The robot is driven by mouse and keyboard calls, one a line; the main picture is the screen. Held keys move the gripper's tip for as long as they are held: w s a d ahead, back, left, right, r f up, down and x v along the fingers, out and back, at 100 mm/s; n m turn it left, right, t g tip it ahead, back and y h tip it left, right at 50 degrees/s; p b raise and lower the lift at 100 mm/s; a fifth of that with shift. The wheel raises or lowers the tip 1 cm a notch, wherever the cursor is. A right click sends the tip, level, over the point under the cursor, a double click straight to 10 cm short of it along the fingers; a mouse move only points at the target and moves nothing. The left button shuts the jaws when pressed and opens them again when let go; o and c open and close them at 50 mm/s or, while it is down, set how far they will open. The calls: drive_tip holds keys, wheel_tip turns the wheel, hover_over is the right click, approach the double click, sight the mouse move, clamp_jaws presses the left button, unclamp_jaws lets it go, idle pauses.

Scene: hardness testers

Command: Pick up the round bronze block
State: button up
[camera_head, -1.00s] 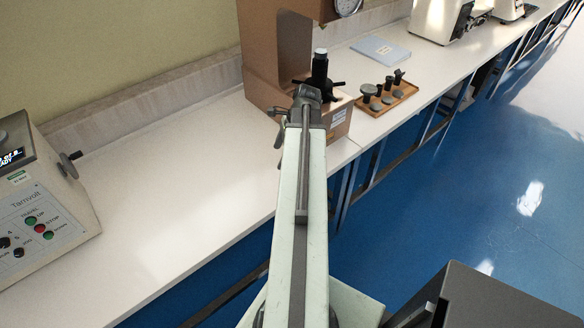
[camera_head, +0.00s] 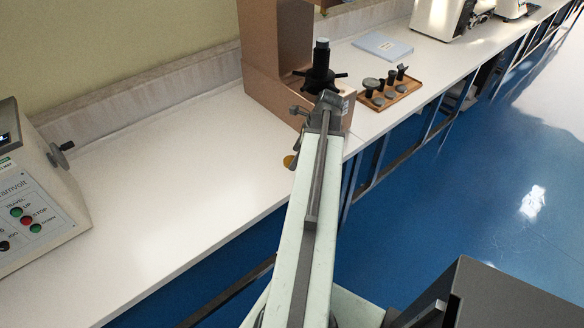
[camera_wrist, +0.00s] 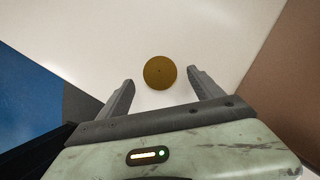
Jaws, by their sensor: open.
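The round bronze block (camera_wrist: 160,72) is a flat disc lying on the white bench top in the wrist view. My gripper (camera_wrist: 160,78) is open and empty, with one finger on each side of the disc in that view. There are gaps between the disc and both fingers; its height above the disc is hard to tell. In the head view a small sliver of the block (camera_head: 289,161) shows by the bench's front edge, left of my arm.
A brown hardness tester (camera_head: 272,95) with a black spindle stands just behind my arm's end. A wooden tray (camera_head: 402,92) with several dark parts lies to its right. A grey control-panel machine (camera_head: 50,200) stands far left. The bench between is clear.

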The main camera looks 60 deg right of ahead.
drive_tip(key=shift+b+x, duration=0.3)
drive_tip(key=shift+x, duration=0.65)
drive_tip(key=shift+s+r, duration=0.1)
drive_tip(key=shift+r, duration=0.1)
clamp_jaws()
drive_tip(key=shift+r+p, duration=0.6)
drive_tip(key=shift+p, duration=0.2)
wheel_tip(320, 180, up, 3)
drive_tip(key=p, duration=0.3)
drive_tip(key=shift+r, duration=0.2)
drive_tip(key=s+d+r+p, duration=0.2)
drive_tip(key=s+d, duration=0.7)
drive_tip(key=s, duration=0.4)
